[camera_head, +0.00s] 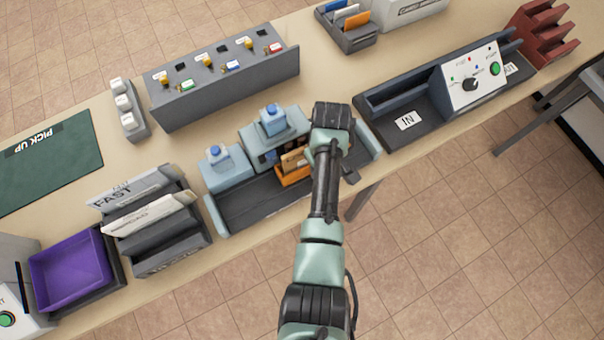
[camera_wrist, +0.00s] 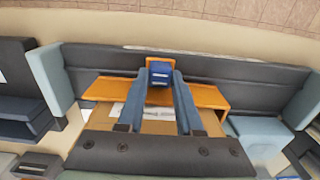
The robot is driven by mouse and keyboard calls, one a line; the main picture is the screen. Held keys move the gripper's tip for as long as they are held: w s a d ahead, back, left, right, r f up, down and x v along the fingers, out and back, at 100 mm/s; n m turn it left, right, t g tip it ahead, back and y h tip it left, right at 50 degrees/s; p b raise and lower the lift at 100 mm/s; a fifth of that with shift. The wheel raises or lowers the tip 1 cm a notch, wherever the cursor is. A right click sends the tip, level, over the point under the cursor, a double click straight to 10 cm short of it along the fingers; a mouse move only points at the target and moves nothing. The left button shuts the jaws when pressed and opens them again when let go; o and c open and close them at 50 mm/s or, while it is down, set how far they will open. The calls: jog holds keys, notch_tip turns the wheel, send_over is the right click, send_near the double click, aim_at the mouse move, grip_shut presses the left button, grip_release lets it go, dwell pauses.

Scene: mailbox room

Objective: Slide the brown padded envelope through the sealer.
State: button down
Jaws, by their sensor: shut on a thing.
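My arm hides much of this in the head view.
To the right stands a dark machine (camera_head: 408,120) marked IN, with a knob panel. A grey switch box (camera_head: 225,85) stands behind. A letter rack (camera_head: 160,245) and purple tray (camera_head: 70,270) are at left. The counter's front edge is close.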

jog(key=w+d, duration=0.1)
jog(key=w+d+b, duration=0.1)
jog(key=d, duration=0.1)
jog(key=shift+w+d+b, duration=0.3)
jog(key=shift+w+d+r, duration=0.1)
jog(key=shift+w+d, duration=0.15)
jog(key=shift+d, duration=0.2)
jog(key=c, duration=0.6)
grip_release()
jog(key=shift+w+d, duration=0.1)
jog(key=shift+o, duration=0.2)
jog(key=shift+r, duration=0.1)
notch_tip(320, 180, up, 13)
jog(key=b, duration=0.1)
